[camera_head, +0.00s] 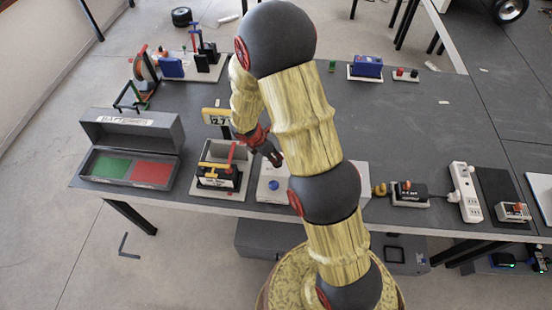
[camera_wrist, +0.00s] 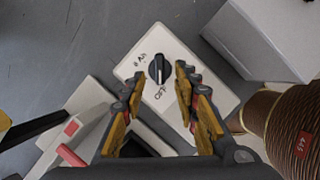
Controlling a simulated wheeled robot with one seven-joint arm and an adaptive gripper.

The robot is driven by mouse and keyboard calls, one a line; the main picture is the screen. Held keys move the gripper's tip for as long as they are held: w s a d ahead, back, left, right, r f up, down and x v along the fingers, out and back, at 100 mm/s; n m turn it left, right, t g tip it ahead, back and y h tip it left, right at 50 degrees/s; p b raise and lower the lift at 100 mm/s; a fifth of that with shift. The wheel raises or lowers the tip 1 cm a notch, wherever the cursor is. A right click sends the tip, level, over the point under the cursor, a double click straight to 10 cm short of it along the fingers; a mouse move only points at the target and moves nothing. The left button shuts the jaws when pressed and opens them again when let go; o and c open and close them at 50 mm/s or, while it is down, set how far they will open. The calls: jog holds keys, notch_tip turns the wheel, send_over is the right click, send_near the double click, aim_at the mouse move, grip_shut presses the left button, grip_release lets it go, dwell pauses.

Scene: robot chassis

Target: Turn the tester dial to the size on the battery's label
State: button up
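The tester dial (camera_wrist: 159,70) is a round black knob with a pale pointer line, on a white plate (camera_wrist: 195,62) in the wrist view. One marking near it looks like "Ah" with an unclear digit; another marking sits on the near side. My gripper (camera_wrist: 160,80) is open, its fingers spread on either side of the dial with nothing held. In the head view my gripper (camera_head: 272,156) is low over the bench, and my arm hides the dial. The black battery (camera_head: 215,177) with a red and yellow top stands on the white stand at left; its label is too small to read.
A grey open box (camera_head: 131,131) with green and red compartments is at the left. A white box with a blue button (camera_head: 273,185) sits beside the battery. A power strip (camera_head: 466,190) is at right.

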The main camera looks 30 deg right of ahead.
aim_at(277, 159)
jog(key=b+x, duration=0.1)
jog(key=x, duration=0.3)
jog(key=shift+c, duration=0.2)
jog(key=c, duration=0.7)
grip_shut()
